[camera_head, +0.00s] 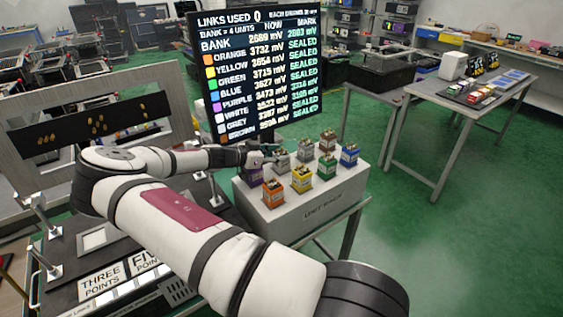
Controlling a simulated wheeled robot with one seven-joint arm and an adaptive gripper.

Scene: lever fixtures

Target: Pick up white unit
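A pale unit that looks like the white unit (281,165) stands in the back row on the white rack box (305,225). Its top is partly covered by my gripper (275,156). My gripper reaches in from the left, near the tops of the white unit and the purple unit (252,174). The fingers are small and dark here, so I cannot tell whether they are open or shut, or whether they touch the white unit. A lighter grey unit (304,150) stands just right of it.
Orange (273,192), yellow (301,179), green (326,167) and blue (349,155) units form the front row. A brown unit (327,141) stands at the back right. A display screen (255,75) rises behind the rack. Open green floor lies to the right.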

